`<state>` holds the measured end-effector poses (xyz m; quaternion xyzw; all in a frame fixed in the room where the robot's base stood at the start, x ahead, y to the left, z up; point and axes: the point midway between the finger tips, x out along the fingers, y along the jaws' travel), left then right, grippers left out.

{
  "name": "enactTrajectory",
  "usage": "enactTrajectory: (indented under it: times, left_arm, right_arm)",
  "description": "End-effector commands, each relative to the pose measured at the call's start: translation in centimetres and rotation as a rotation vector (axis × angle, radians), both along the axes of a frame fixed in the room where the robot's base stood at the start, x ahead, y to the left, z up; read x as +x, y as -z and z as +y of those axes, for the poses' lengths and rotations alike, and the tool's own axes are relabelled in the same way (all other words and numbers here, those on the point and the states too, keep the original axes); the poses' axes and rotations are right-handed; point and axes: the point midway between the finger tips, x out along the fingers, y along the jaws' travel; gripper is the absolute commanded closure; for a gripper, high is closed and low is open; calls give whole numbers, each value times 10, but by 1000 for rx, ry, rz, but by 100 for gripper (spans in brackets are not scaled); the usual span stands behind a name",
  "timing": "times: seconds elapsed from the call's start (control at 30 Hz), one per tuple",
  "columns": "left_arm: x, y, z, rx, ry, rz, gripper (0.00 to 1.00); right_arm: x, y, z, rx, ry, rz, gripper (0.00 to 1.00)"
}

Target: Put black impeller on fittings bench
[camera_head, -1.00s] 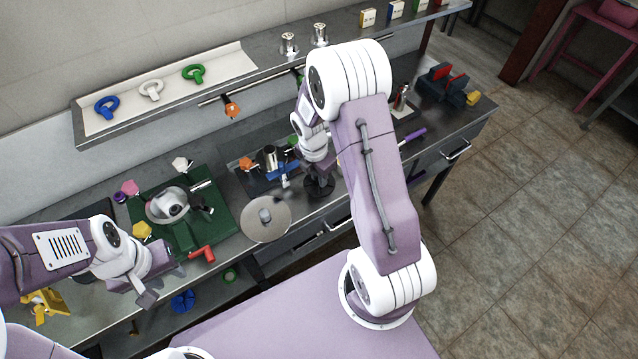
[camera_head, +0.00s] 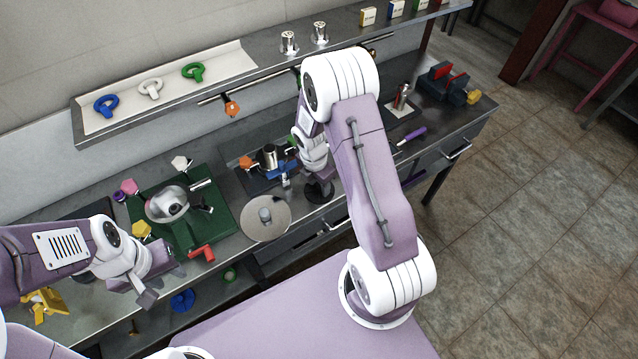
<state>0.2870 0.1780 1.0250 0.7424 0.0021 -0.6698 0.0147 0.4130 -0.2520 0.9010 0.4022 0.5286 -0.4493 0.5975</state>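The black impeller (camera_head: 319,190) is a small dark disc-like part near the front edge of the steel bench (camera_head: 345,205). My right gripper (camera_head: 323,177) is directly above it, its fingers at or touching its top. The fingers are small and partly hidden by my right arm, so I cannot tell whether they grip it, nor whether the impeller rests on the bench. My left gripper (camera_head: 163,282) is open and empty at the front left, in front of the green board (camera_head: 222,222).
A round metal disc (camera_head: 265,219) lies left of the impeller. A dark tray (camera_head: 255,183) with a metal cylinder and coloured knobs is behind. A purple-handled tool (camera_head: 413,135) and a vise (camera_head: 445,84) are at right. A shelf (camera_head: 225,66) runs above.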

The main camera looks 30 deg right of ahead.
Motion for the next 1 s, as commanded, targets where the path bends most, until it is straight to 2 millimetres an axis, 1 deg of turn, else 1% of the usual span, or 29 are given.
enactTrajectory:
  times: [0.07,0.17,0.4,0.5,0.6,0.7,0.87,0.93,0.97,1.0]
  left_arm:
    - [0,-1,0,0,0,0,64]
    - [0,-3,0,0,0,0,64]
    - [0,-6,0,0,0,0,64]
    - [0,-7,0,0,0,0,64]
    - [0,-7,0,0,0,0,64]
    - [0,-7,0,0,0,0,64]
    - [0,-7,0,0,0,0,64]
    - [0,-7,0,0,0,0,64]
    - [0,-7,0,0,0,0,64]
    - [0,-7,0,0,0,0,64]
  right_arm:
    - [0,-2,0,0,0,-1,58]
    - [1,-15,1,-1,-1,-5,58]
    - [-1,-76,8,-1,-2,-7,58]
    - [-2,-98,11,0,-1,-6,58]
    - [-3,-113,12,0,0,-3,58]
    - [-4,-121,13,0,1,-1,58]
    - [-6,-123,14,3,17,-2,58]
    - [-12,-125,19,15,115,-16,58]
    - [-18,-126,22,25,194,-27,58]
    - [-26,-128,28,43,331,-46,58]
